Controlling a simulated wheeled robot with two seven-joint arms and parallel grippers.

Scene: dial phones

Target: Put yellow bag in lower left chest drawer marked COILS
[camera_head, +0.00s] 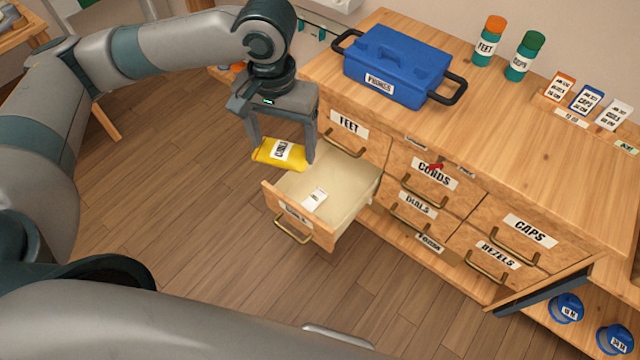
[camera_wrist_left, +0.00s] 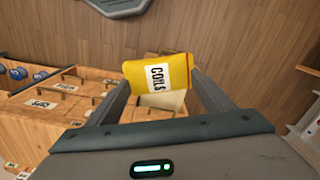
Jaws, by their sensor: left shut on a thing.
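The yellow bag (camera_head: 268,152), with a white label, is held between the fingers of my left gripper (camera_head: 283,150). In the left wrist view the yellow bag (camera_wrist_left: 180,72) shows a label reading COILS, and the left gripper's fingers (camera_wrist_left: 160,88) press on its two sides. The lower left drawer (camera_head: 340,185) is pulled open, with a white label on its front that is too small to read surely. A small white labelled item (camera_head: 314,198) lies inside it. The bag is above the drawer's left rear side. My right gripper is not seen.
A blue toolbox (camera_head: 395,70) marked PHONES stands on the chest top (camera_head: 480,130), with orange-capped and green-capped bottles and small cards. Shut drawers FEET (camera_head: 348,125), CORDS, DIALS, CAPS and BEZELS surround the open one. Blue spools (camera_head: 566,308) sit at lower right. Floor left of the drawer is clear.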

